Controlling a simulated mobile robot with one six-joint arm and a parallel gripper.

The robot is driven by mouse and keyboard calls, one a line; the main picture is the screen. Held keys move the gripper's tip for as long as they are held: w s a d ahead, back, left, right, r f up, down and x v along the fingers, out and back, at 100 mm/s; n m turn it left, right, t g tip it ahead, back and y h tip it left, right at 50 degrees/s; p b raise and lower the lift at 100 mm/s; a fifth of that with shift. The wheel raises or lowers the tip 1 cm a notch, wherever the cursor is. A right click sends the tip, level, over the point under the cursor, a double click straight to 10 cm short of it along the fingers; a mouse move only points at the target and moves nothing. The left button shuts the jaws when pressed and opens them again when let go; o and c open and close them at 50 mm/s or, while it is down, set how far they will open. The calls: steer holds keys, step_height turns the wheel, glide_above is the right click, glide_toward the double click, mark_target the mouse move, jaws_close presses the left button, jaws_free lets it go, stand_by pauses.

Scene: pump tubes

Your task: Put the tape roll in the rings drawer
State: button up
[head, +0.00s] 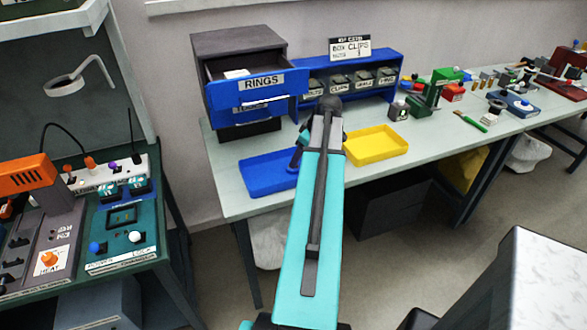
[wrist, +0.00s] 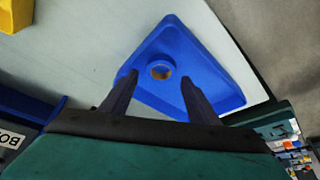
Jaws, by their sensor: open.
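The tape roll (wrist: 153,68), a small blue ring with a tan inside, lies in the blue tray (wrist: 217,92) in the wrist view. My gripper (wrist: 159,80) is open, its two dark fingers pointing at the tray with the roll in line between the tips. I cannot tell how far above the roll they are. In the head view the blue tray (head: 262,176) is at the table's front left, and my arm hides the roll. The rings drawer (head: 262,84), blue with a RINGS label, is pulled out of the grey cabinet (head: 236,41). Something white lies inside it.
Other blue drawers sit below the rings drawer. A blue clips rack (head: 390,66) stands to the right of the cabinet. A yellow tray (head: 377,146) is right of my arm. Small tools and parts fill the table's right side. A green workbench (head: 125,235) stands at the left.

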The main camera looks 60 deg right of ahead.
steer(key=shift+p+x, duration=0.85)
steer(key=shift+x, duration=1.7)
steer(key=shift+a, duration=0.15)
steer(key=shift+r, duration=0.1)
steer(key=c, duration=0.9)
steer(key=shift+r, duration=0.15)
steer(key=shift+r+b, duration=1.25)
steer(key=shift+r, duration=3.6)
